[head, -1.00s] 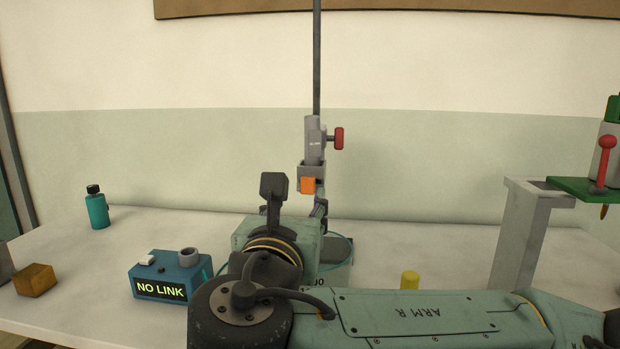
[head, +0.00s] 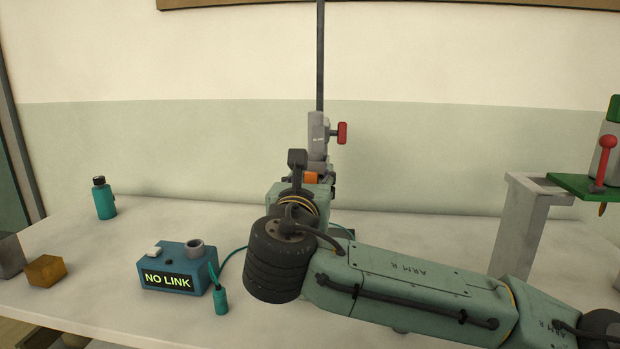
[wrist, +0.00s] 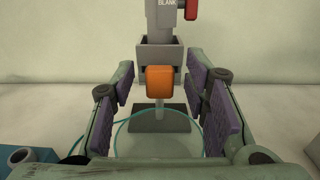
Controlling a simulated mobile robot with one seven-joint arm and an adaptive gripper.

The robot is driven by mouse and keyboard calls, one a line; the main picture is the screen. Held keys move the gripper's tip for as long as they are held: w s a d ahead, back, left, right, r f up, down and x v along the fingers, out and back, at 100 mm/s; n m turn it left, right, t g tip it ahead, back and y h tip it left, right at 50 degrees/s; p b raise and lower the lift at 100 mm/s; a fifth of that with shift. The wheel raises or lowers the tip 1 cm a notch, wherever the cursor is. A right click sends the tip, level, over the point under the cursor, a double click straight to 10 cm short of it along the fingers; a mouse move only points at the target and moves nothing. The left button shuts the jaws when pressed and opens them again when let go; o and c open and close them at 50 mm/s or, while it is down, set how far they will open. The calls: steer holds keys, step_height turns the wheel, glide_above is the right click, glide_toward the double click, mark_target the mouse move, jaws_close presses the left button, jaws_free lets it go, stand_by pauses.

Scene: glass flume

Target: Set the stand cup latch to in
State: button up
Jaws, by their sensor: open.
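The stand is a dark upright rod (head: 320,60) with a grey clamp body (head: 318,137) and a red knob (head: 342,132) on its right. Below the clamp sits a grey cup (wrist: 152,55) with an orange latch tab (wrist: 160,82) on its front. In the head view my arm hides most of the cup, and only part of the orange tab shows (head: 311,177). My gripper (wrist: 163,95) is open in the wrist view, its purple-padded fingers left and right of the orange tab with gaps on both sides. I cannot tell the latch's setting.
A blue box (head: 173,268) reading "NO LINK" stands left of my arm, with a teal probe (head: 221,298) beside it. A teal bottle (head: 104,198) and a brown block (head: 46,271) are farther left. A grey stand (head: 522,225) with a green plate is at right.

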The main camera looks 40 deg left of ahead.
steer(key=shift+c, duration=0.2)
jaws_close()
stand_by(0.6)
